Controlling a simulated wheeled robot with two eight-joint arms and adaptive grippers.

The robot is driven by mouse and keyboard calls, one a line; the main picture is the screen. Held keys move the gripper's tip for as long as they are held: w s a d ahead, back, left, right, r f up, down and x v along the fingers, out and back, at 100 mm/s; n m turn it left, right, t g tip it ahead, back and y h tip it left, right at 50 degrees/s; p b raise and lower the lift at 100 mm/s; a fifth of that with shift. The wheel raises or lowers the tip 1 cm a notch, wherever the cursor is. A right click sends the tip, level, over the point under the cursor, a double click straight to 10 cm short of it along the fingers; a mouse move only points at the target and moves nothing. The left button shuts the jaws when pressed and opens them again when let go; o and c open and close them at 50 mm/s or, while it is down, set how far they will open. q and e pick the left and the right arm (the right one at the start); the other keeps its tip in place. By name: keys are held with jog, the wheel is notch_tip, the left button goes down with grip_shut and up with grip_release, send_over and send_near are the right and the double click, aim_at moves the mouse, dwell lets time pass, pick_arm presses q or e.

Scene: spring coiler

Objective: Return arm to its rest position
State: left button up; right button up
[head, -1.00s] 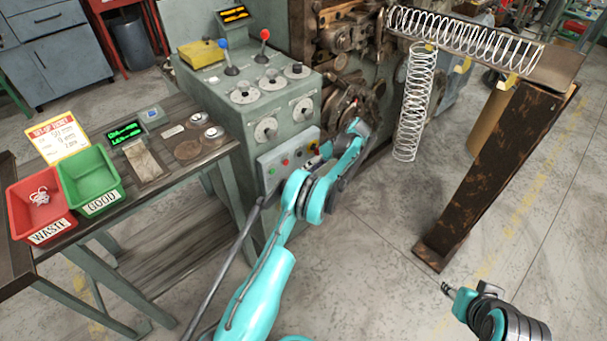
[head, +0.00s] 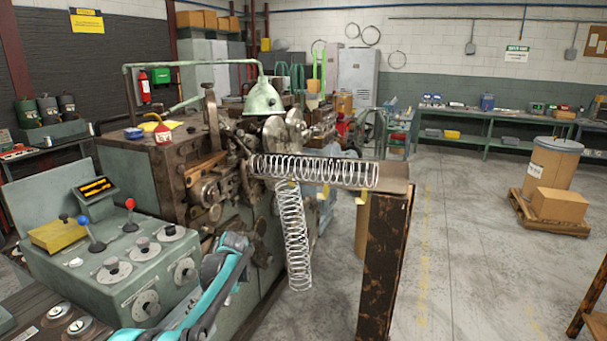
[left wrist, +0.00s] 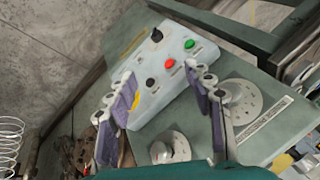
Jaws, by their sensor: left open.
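My left arm (head: 205,302) is teal and comes in at the bottom of the head view, beside the green-grey control console (head: 75,285). Its gripper cannot be made out there. In the left wrist view my left gripper (left wrist: 162,82) is open, with nothing between its fingers. Beyond the fingers is a light grey button box with a green button (left wrist: 190,44), a red button (left wrist: 169,64) and black knobs. I cannot tell whether the fingers touch it. My right gripper is out of view.
The coiling machine (head: 165,175) stands behind the console. One spring (head: 315,172) lies along a rusty stand (head: 382,265), and another spring (head: 293,235) hangs beside it. A drum (head: 552,168) and box (head: 560,204) stand farther back.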

pick_arm(q)
jog(key=s+d+r+m+t+h, duration=0.1)
jog(key=s+d+r+m+t, duration=0.2)
jog(key=s, duration=0.5)
jog(key=s+d+r+m+t+h, duration=0.1)
jog(key=s+d+r+m+h, duration=0.15)
jog(key=s+r, duration=0.45)
jog(key=s+d+f+m+t+h, duration=0.1)
jog(key=s+d+f+t, duration=0.1)
jog(key=s, duration=0.5)
jog(key=s+d+f+m+t, duration=0.1)
jog(key=s+d+f, duration=0.2)
jog(key=s, duration=0.5)
jog(key=shift+d+f+t+h, duration=0.35)
jog(key=shift+d+f+t, duration=0.05)
jog(key=shift+f, duration=0.2)
